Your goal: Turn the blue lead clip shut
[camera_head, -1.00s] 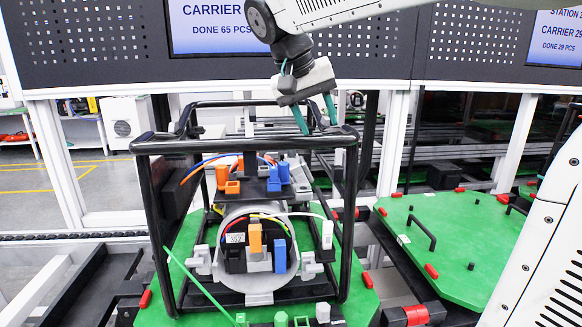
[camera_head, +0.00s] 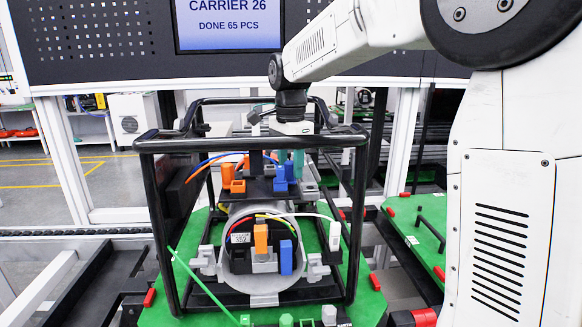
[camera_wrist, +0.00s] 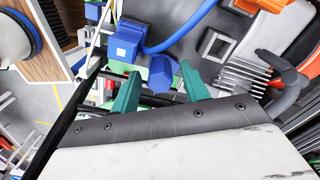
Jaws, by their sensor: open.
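The blue lead clip (camera_head: 280,182) sits on the dark terminal plate at the top of the motor unit, at its right side, with a blue upright part (camera_head: 290,172) beside it. In the wrist view it shows as a square blue block (camera_wrist: 127,41) with a blue cable, and a blue faceted part (camera_wrist: 161,74) lies nearer. My gripper (camera_head: 290,161) points down over this blue part from above. In the wrist view its two teal fingers (camera_wrist: 160,72) are apart, with the faceted part between their tips. I cannot tell whether they touch it.
A black tubular frame (camera_head: 258,146) surrounds the unit on a green pallet (camera_head: 365,300). An orange clip (camera_head: 237,186) stands left of the blue one. Lower down are an orange block (camera_head: 261,238) and another blue block (camera_head: 286,257). A second green pallet (camera_head: 420,235) lies right.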

